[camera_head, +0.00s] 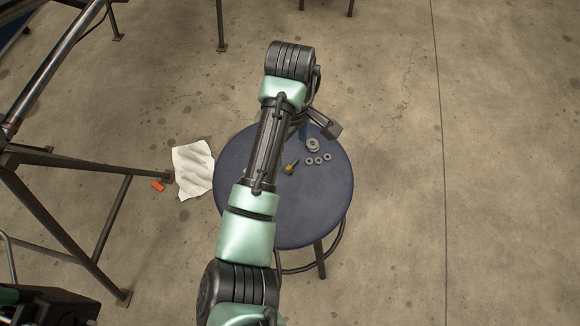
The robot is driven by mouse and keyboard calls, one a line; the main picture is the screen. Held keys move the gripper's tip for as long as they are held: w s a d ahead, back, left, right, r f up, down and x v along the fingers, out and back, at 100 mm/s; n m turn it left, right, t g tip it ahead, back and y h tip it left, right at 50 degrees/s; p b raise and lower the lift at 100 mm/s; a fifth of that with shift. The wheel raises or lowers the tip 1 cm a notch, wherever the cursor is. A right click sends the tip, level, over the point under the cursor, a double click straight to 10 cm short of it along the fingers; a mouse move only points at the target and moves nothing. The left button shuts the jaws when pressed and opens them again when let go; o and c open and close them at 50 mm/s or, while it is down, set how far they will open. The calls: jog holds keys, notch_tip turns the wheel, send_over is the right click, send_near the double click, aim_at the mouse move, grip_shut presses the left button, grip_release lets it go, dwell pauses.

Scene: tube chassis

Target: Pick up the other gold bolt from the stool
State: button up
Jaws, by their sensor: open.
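A round dark blue stool (285,215) stands below my arm. One gold bolt (290,169) with a dark shank lies on its seat, right of my forearm. My arm reaches across the seat, and my gripper (319,129) is over the far edge of the stool, beyond the bolt and apart from it. The gripper is open, partly hidden by my wrist; I see nothing held in it. My arm covers the middle left of the seat, so anything under it is hidden.
A crumpled white cloth (193,169) and an orange object (158,186) lie on the floor at left, near a dark metal tube frame (110,215). The floor at right is clear.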

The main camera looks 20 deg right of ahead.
aim_at(293, 165)
notch_tip(293, 165, down, 3)
jog(key=shift+f+b, duration=0.1)
jog(key=shift+b, duration=0.4)
jog(key=f+b, duration=0.2)
jog(key=f, duration=0.1)
jog(key=f+b, duration=0.1)
jog(key=f, duration=0.1)
jog(key=shift+w+d+f, duration=0.1)
jog(key=shift+d, duration=0.3)
jog(key=c, duration=1.4)
